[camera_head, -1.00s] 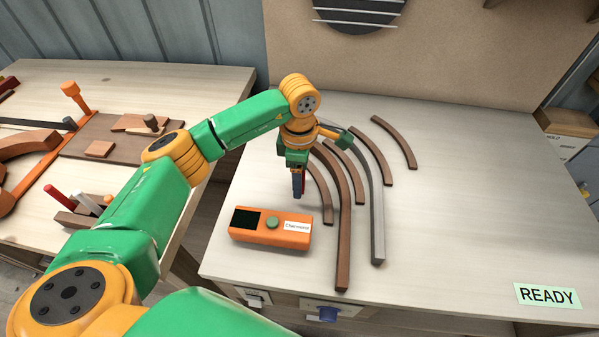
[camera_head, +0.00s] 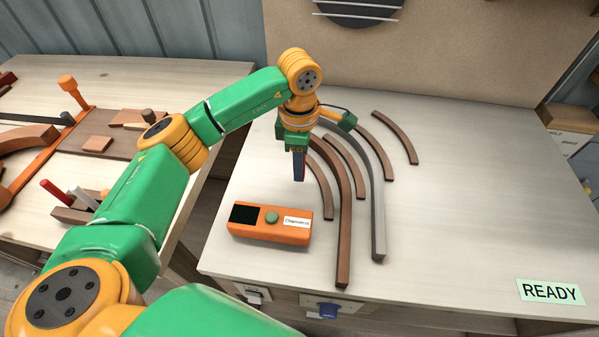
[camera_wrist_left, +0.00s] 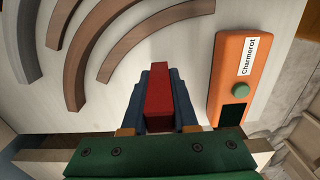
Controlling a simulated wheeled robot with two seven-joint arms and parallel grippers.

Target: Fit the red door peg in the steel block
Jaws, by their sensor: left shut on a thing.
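My left gripper (camera_head: 299,178) hangs over the bench, left of the curved strips and behind the orange box. In the left wrist view it (camera_wrist_left: 159,98) is shut on a red bar-shaped piece (camera_wrist_left: 159,85), held between two blue fingers. I cannot tell whether this is the door peg. Another red peg (camera_head: 56,193) stands in a wooden holder on the left bench. I see no thing that is surely the steel block; a grey curved strip (camera_head: 377,205) lies among the brown ones. My right gripper is not in view.
An orange box (camera_head: 270,224) with a green button and label lies near the bench's front. Several brown curved strips (camera_head: 344,240) lie to its right. The bench's right side is clear, with a READY card (camera_head: 549,291). An orange clamp (camera_head: 67,85) stands at left.

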